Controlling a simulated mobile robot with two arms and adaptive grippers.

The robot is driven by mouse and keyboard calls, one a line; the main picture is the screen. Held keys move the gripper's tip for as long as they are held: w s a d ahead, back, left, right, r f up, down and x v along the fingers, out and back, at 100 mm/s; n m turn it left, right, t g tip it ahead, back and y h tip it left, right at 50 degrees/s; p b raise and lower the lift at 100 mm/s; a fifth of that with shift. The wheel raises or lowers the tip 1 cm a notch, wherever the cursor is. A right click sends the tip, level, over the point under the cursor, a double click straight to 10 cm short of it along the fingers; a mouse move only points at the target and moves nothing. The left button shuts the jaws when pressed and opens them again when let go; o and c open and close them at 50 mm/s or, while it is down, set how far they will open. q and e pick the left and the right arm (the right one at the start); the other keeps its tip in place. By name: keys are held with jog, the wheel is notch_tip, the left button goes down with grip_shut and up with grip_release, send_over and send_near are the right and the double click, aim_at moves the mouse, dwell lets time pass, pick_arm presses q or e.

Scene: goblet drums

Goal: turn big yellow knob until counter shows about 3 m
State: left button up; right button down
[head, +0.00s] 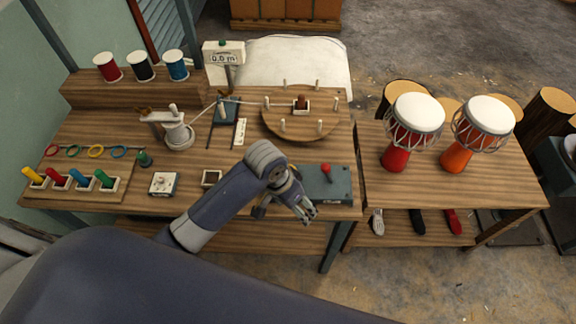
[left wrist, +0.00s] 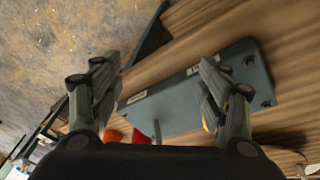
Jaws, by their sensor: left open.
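The counter (head: 223,57) is a white box on a post and reads 0.0 m. A large round wooden disc (head: 284,115) with several upright pegs and a brown centre piece (head: 301,103) lies on the bench. I cannot make out a big yellow knob for certain. My left gripper (head: 287,209) is open and empty over the bench's front edge, near a grey plate (head: 336,186) with a red-balled lever (head: 326,169). The left wrist view shows its spread fingers (left wrist: 158,95) with the plate (left wrist: 180,98) beyond them. My right gripper is out of view.
A white post device (head: 178,134) with a cord stands left of the disc. A dial box (head: 163,183), a tray of coloured pieces (head: 75,187) and thread spools (head: 140,66) are further left. Red (head: 396,157) and orange (head: 457,157) drums stand on the right table.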

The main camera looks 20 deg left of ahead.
pick_arm(q)
jog(key=w+a+r+g+y+p, duration=0.15)
jog(key=w+a+r, duration=0.35)
jog(key=w+r, duration=0.5)
jog(key=shift+m+y, duration=0.4)
jog(key=shift+y, duration=0.05)
notch_tip(320, 180, down, 9)
jog(key=shift+s+a+r+p, duration=0.1)
jog(key=shift+a+r+p, duration=0.1)
jog(key=shift+p, duration=0.55)
jog(key=shift+f, duration=0.7)
jog(key=c, duration=1.1)
